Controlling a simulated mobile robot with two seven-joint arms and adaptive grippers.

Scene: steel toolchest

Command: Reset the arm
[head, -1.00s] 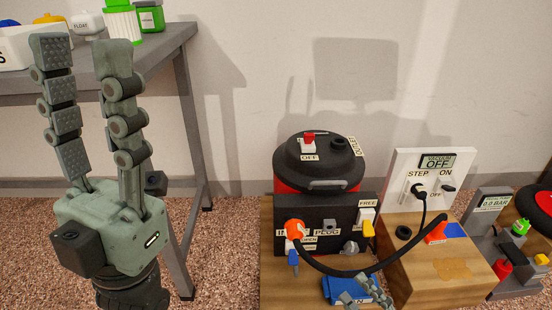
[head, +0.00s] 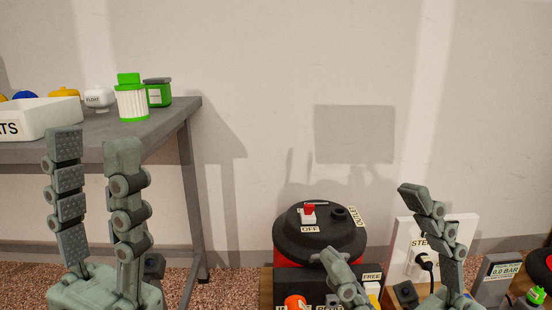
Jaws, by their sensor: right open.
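My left gripper (head: 94,140) stands upright in front of the grey table at the left, its two jointed fingers apart with nothing between them. My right gripper (head: 371,222) points upward at the lower right, fingers spread wide and empty. Its fingers overlap the view of the black-and-red vacuum (head: 290,235) and the white switch panel (head: 460,230); I see no contact. Both wrists are cut off or hidden at the bottom edge.
The grey table (head: 165,128) holds a white tray (head: 40,117), a green-lidded white filter (head: 131,102) and a green jar (head: 158,92). The vacuum carries a red switch (head: 309,210) marked OFF. A gauge stand (head: 500,270) is at right. The wall area above is clear.

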